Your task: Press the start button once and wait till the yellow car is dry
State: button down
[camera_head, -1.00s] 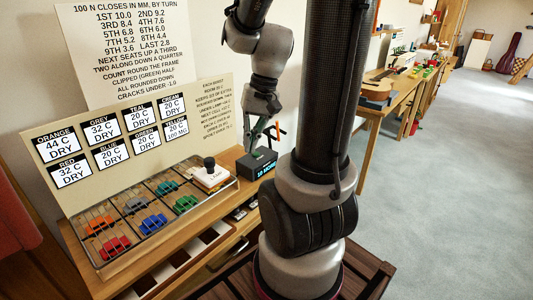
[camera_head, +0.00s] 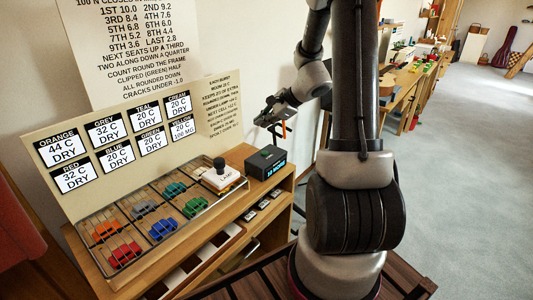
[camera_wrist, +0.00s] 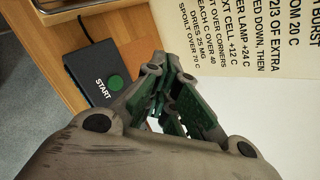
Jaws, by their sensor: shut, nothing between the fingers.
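The black start box (camera_head: 266,162) stands on the wooden bench right of the wire rack, with a lit display on its front that is too small to read surely. In the wrist view the box top (camera_wrist: 88,68) carries the word START and a round green button (camera_wrist: 115,82). My gripper (camera_head: 272,120) is shut and empty, above and apart from the box. I cannot make out a yellow car. The label board (camera_head: 120,140) has a yellow label (camera_head: 183,127) reading 20 C, 100 MG; the other labels read DRY.
Orange (camera_head: 106,230), red (camera_head: 124,253), blue (camera_head: 162,228) and other small cars lie in the rack cells. A cream block with a black knob (camera_head: 220,166) covers the rack's right end. A wall stands behind the board. Open floor (camera_head: 470,190) lies right.

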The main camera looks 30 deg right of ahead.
aim_at(263, 154)
jog(key=shift+a+f, duration=0.1)
jog(key=shift+f, duration=4.3)
jog(key=shift+f, duration=0.15)
jog(key=shift+f, duration=0.3)
jog(key=shift+f, duration=0.4)
jog(key=shift+r, duration=0.85)
